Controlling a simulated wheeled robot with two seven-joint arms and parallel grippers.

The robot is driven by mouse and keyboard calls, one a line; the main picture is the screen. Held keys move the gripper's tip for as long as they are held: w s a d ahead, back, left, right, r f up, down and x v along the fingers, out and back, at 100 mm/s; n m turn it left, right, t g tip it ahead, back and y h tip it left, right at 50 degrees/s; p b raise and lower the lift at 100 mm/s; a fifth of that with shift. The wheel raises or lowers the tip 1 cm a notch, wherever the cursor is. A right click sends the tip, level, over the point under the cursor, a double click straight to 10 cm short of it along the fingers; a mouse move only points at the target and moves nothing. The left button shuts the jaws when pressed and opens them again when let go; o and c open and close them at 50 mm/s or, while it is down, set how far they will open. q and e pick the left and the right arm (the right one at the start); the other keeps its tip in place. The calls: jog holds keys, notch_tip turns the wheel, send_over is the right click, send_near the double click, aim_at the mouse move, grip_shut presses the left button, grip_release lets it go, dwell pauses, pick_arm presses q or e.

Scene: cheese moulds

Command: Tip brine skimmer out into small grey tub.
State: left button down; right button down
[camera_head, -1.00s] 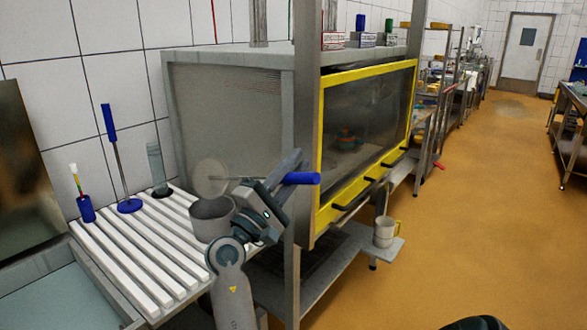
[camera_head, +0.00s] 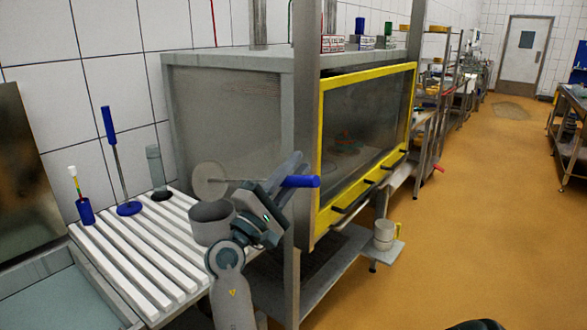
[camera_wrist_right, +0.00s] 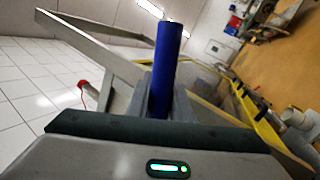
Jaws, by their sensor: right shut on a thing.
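The brine skimmer has a round, pale flat head (camera_head: 210,181), a thin shaft and a blue handle (camera_head: 302,181). My right gripper (camera_head: 281,180) is shut on the skimmer near its handle. The blue handle also stands up between the fingers in the right wrist view (camera_wrist_right: 166,65). The skimmer's shaft lies about level, and its head stands steeply tilted above the small grey tub (camera_head: 212,226). The head looks clear of the tub's rim. The tub stands upright on the white slats, and its inside is mostly hidden. My left gripper is not in view.
The white slatted rack (camera_head: 150,245) also carries a blue-footed tool (camera_head: 129,208), a blue cup (camera_head: 86,211) and a clear cylinder (camera_head: 155,168). A yellow-framed cabinet (camera_head: 320,160) stands close behind and right of my gripper. A pale jug (camera_head: 383,235) is on the low shelf.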

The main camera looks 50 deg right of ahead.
jog(key=shift+a, duration=0.15)
jog(key=w+a+f+n+t+y, duration=0.2)
jog(key=a+f+n+t+y, duration=0.25)
jog(key=a+t, duration=0.35)
jog(key=w+a+f+n+t+y, duration=0.25)
jog(key=a+f+n+t, duration=0.2)
jog(key=a+t, duration=0.35)
jog(key=s+a+f+n+t+y, duration=0.3)
jog(key=s+a+f+n+y, duration=0.1)
jog(key=a+f+y, duration=0.3)
jog(key=s+a+f+n+t+y, duration=0.3)
jog(key=s+a+f+n+y, duration=0.1)
jog(key=a+f+y, duration=0.4)
jog(key=shift+s+f+y, duration=0.6)
jog(key=shift+y, duration=0.1)
